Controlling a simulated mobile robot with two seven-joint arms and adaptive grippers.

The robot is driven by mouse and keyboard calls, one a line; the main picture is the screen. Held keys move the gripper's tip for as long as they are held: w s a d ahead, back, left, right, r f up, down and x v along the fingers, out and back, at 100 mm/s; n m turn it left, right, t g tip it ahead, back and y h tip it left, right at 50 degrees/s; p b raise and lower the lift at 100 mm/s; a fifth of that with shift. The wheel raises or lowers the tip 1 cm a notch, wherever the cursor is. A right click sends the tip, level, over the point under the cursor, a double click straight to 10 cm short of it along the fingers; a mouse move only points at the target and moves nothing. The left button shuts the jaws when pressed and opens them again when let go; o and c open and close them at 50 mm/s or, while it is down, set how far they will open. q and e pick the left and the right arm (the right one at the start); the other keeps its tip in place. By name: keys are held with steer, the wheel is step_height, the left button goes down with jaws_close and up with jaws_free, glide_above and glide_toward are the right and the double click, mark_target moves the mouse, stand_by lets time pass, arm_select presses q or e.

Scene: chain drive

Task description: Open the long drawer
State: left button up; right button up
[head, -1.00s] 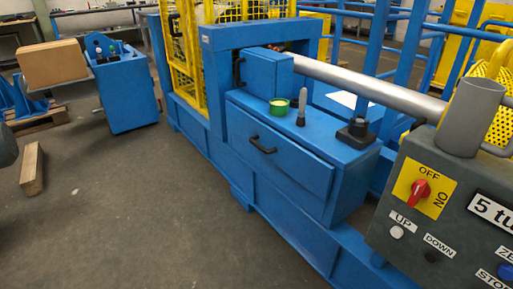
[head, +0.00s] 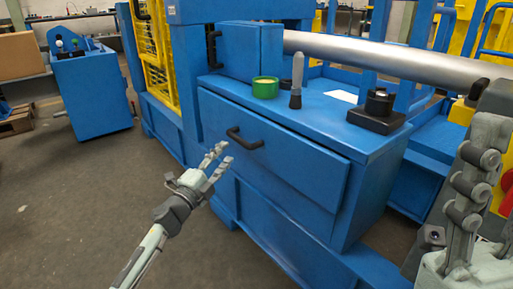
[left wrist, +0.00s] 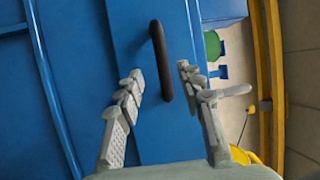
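The long drawer (head: 300,172) is the wide blue front below the top of the blue machine, and it looks shut. Its black bar handle (head: 246,141) is near the upper left of the front. My left gripper (head: 217,160) is just left of and below the handle in the head view, fingers apart and empty. In the left wrist view the handle (left wrist: 161,60) appears between the open fingers of the left gripper (left wrist: 160,76); I see no clear contact. My right gripper (head: 478,150) is large and partly cut off at the right edge; its opening is unclear.
On the machine top stand a green container (head: 265,87), a grey-handled tool (head: 297,80) and a black block with a knob (head: 378,108). A blue box with a handle (head: 245,52) stands behind. The grey floor (head: 90,190) at the left is clear.

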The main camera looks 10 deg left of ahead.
mark_target(238, 137)
arm_select(q)
steer(key=shift+d+b+x, duration=0.2)
steer(key=shift+b+x, duration=0.35)
steer(key=shift+x, duration=3.4)
steer(key=shift+s+r, duration=0.1)
steer(key=shift+r, duration=0.05)
jaws_close()
